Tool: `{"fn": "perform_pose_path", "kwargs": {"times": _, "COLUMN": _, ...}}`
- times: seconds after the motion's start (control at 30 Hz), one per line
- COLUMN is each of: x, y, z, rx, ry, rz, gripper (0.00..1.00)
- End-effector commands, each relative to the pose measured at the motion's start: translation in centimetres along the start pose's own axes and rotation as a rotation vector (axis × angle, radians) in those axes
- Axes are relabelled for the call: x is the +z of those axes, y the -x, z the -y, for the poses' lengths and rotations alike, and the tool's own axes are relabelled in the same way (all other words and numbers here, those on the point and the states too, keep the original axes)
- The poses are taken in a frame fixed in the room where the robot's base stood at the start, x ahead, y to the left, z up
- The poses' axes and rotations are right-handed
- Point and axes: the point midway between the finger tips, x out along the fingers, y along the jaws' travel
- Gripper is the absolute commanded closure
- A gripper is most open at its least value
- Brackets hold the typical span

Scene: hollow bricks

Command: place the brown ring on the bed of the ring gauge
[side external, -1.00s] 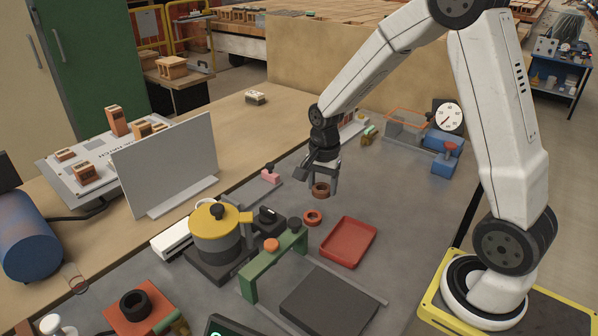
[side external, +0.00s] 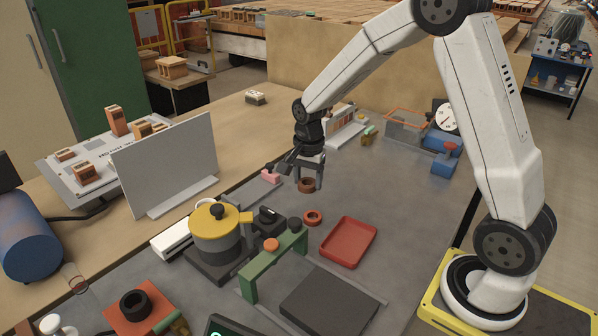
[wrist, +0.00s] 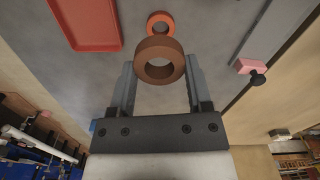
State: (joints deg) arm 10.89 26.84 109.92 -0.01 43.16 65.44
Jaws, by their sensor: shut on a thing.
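The brown ring (side external: 306,186) is between the fingers of my gripper (side external: 307,181), which is shut on it and holds it above the grey bench. In the wrist view the brown ring (wrist: 158,46) shows its open hole between the two fingertips of my gripper (wrist: 160,64). I cannot tell for sure which fixture is the ring gauge. One candidate is a dial (side external: 446,117) standing behind a blue block with a red knob (side external: 446,159) at the back right, well apart from the ring.
An orange ring (side external: 313,217) lies on the bench just in front of my gripper, near a red tray (side external: 348,243). A pink block (side external: 270,176) stands to the left. A green bridge (side external: 274,266) and a yellow pot (side external: 217,222) stand nearer the camera.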

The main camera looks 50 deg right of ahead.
Motion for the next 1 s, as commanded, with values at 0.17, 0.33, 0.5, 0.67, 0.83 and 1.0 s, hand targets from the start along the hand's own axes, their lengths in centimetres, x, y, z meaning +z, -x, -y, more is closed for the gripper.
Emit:
{"fn": "perform_pose_path", "kwargs": {"times": 0.17, "x": 0.5, "y": 0.4, "z": 3.3, "rx": -0.001, "ry": 0.012, "rz": 0.0, "gripper": 0.92}}
{"fn": "perform_pose_path", "kwargs": {"times": 0.33, "x": 1.0, "y": 0.7, "z": 5.8, "rx": -0.001, "ry": 0.02, "rz": 0.0, "gripper": 0.92}}
{"fn": "perform_pose_path", "kwargs": {"times": 0.5, "x": 1.4, "y": 0.9, "z": 7.2, "rx": -0.001, "ry": 0.024, "rz": 0.0, "gripper": 0.92}}
{"fn": "perform_pose_path", "kwargs": {"times": 0.67, "x": 1.5, "y": 1.0, "z": 7.5, "rx": 0.0, "ry": 0.024, "rz": 0.0, "gripper": 0.92}}
{"fn": "perform_pose_path", "kwargs": {"times": 0.83, "x": 1.4, "y": 0.9, "z": 7.7, "rx": 0.0, "ry": 0.024, "rz": 0.0, "gripper": 0.92}}
{"fn": "perform_pose_path", "kwargs": {"times": 1.0, "x": 1.1, "y": 0.4, "z": 8.7, "rx": 0.0, "ry": 0.024, "rz": 0.0, "gripper": 0.92}}
